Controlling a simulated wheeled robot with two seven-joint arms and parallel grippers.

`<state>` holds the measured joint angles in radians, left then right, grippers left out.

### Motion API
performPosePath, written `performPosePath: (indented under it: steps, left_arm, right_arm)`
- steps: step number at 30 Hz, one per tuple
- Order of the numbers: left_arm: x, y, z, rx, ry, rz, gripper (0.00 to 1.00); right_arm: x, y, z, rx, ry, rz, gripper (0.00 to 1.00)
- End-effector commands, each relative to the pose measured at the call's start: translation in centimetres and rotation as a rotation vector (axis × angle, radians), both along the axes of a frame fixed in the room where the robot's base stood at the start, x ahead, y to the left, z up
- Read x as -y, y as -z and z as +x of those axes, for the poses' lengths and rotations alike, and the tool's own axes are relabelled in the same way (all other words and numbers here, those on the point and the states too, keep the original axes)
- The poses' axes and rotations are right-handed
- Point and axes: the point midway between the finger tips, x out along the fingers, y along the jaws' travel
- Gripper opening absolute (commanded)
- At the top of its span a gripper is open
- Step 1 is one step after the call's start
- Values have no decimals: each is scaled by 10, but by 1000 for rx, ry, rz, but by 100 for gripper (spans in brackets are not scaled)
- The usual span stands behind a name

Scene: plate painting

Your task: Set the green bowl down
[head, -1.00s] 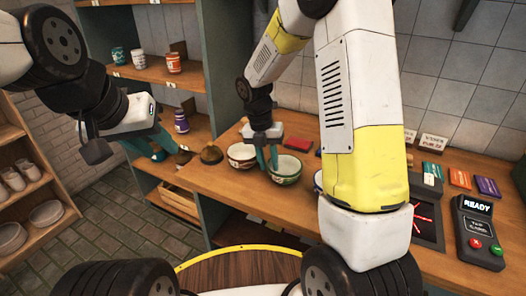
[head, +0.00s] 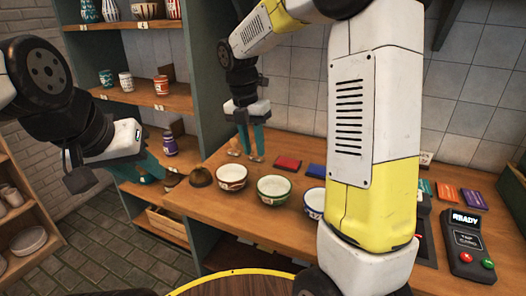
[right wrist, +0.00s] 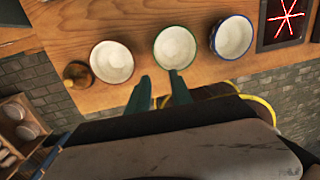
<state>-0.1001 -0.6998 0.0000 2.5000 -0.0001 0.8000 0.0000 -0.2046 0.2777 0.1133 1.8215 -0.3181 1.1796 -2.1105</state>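The green bowl (head: 274,190), white inside with a green rim, stands upright on the wooden counter (head: 235,215), between two other bowls. It also shows in the right wrist view (right wrist: 175,47). My right gripper (head: 247,155) is raised above the counter, behind the bowls in the head view, and apart from the green bowl. Its two teal fingers are spread with nothing between them, as the right wrist view (right wrist: 160,92) also shows. My left gripper (head: 168,178) is off the counter's left end, by the shelves; its finger gap is unclear.
A red-patterned bowl (head: 231,178) and a blue-rimmed bowl (head: 315,202) flank the green one. A brown object (head: 201,177) sits at the counter's left end. Red (head: 288,163) and blue (head: 316,171) cards lie behind. A payment terminal (head: 466,246) stands at right.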

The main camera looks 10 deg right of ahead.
Motion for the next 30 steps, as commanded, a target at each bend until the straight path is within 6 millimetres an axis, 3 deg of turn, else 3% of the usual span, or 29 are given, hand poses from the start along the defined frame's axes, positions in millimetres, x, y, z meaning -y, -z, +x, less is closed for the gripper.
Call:
performPosePath:
  steps: [3,9,15,18,24,30]
  left_arm:
    - [0,0,0,0,0,0,36]
    - [0,0,0,0,0,0,36]
    - [0,0,0,0,0,0,36]
    - [0,0,0,0,0,0,36]
    - [0,0,0,0,0,0,36]
    - [0,0,0,0,0,0,36]
  right_arm:
    - [16,-30,-29,111,352,61,26]
    - [39,-65,-90,261,1110,254,26]
    - [52,-78,-147,278,1839,515,26]
    - [55,-78,-168,236,2121,633,26]
    - [56,-75,-187,150,2420,766,26]
    - [56,-75,-189,134,2460,780,26]
